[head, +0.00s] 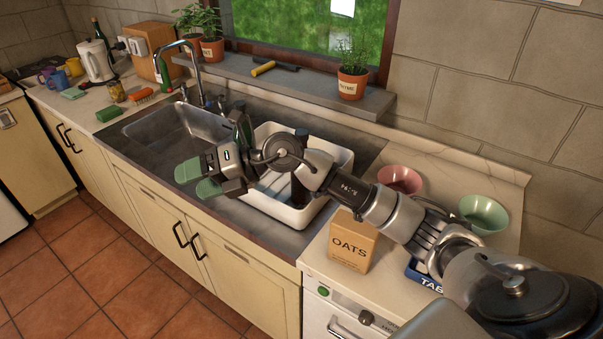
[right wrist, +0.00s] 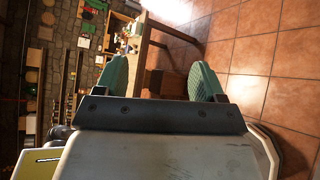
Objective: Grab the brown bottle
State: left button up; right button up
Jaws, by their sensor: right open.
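A dark, upright bottle-like shape (head: 299,189) stands in the white tub (head: 335,155) by the sink. My right arm crosses in front of its middle, and I cannot tell for sure that it is the brown bottle. My right gripper (head: 197,179) is open and empty, its green-padded fingers pointing left above the front edge of the sink counter, left of the tub and apart from the dark shape. In the right wrist view the open fingers (right wrist: 160,80) have nothing between them; no bottle shows there. My left gripper is not in view.
An oats box (head: 352,243), a pink bowl (head: 400,179) and a green bowl (head: 484,212) stand on the right counter. The tap (head: 186,62) rises behind the sink basin (head: 170,128). A potted thyme (head: 352,80) is on the sill.

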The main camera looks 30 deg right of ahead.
jog(key=w+d+h, duration=0.4)
jog(key=d+h, duration=0.3)
jog(key=d, duration=0.2)
jog(key=m+g+h, duration=0.1)
jog(key=m+h, duration=0.2)
jog(key=h, duration=0.5)
send_near(300, 132)
jog(key=x, duration=0.3)
jog(key=shift+g, duration=0.3)
jog(key=p+x, duration=0.1)
jog(key=x, duration=0.3)
jog(key=shift+w+p, duration=0.2)
jog(key=shift+p, duration=0.1)
jog(key=p+x, duration=0.1)
jog(key=x, duration=0.1)
jog(key=p+x, duration=0.2)
jog(key=x, duration=0.1)
jog(key=shift+s+d+f, duration=0.15)
jog(key=shift+d+f, duration=0.1)
jog(key=shift+f, duration=0.3)
grip_shut()
